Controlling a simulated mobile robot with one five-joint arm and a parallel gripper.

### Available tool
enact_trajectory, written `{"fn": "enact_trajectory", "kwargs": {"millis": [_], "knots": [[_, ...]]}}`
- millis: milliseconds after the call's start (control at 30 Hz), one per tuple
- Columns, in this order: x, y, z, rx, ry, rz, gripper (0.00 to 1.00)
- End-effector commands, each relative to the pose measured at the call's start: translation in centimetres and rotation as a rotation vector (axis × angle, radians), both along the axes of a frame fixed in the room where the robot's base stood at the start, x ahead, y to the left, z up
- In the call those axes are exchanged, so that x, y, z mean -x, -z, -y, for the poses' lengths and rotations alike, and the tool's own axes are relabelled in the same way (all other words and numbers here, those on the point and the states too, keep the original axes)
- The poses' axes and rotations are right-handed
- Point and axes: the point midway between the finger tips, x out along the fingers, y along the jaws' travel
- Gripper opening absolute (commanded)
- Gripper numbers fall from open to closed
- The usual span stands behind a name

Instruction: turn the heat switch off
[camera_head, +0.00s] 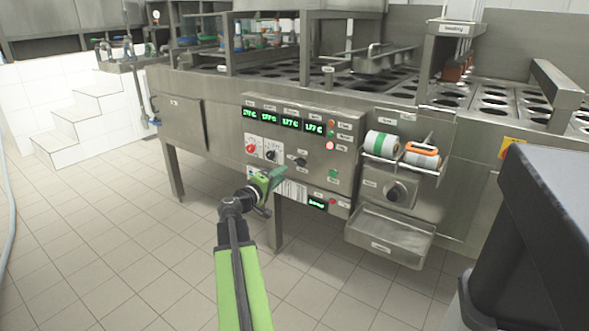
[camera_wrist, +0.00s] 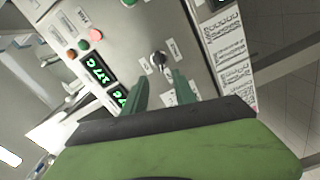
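The steel control panel (camera_head: 318,150) of the machine carries a black rotary switch (camera_head: 299,161) with small labels around it. The labels are too small to read, so I cannot tell for certain that it is the heat switch. In the wrist view the black switch (camera_wrist: 158,60) lies just beyond my fingertips, roughly between them. My gripper (camera_head: 277,176) is in front of the lower panel, below and left of this switch in the head view. In the wrist view my gripper's green fingers (camera_wrist: 160,84) are apart with nothing between them, and no contact with the switch shows.
A red knob (camera_head: 251,148) and another black knob (camera_head: 271,155) sit on white plates to the left. Green digital displays (camera_head: 290,123) run above, with coloured buttons (camera_head: 331,135) on the right. A steel tray (camera_head: 390,238) juts out at the right. The tiled floor is clear.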

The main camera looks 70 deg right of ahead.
Motion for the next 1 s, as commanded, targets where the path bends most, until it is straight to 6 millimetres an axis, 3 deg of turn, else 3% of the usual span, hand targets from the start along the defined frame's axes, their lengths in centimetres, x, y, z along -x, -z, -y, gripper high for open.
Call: {"fn": "enact_trajectory", "kwargs": {"millis": [33, 200, 400, 800, 1000], "knots": [[0.3, 0.0, 1.6, 0.000, 0.003, 0.000, 0.33], [1.3, 0.0, 5.6, -0.001, 0.002, 0.000, 0.33], [2.2, 0.0, 8.7, -0.001, 0.002, 0.000, 0.33], [2.6, 0.0, 9.6, -0.001, 0.002, 0.000, 0.33], [2.6, 0.0, 9.5, -0.001, 0.002, 0.000, 0.07]]}}
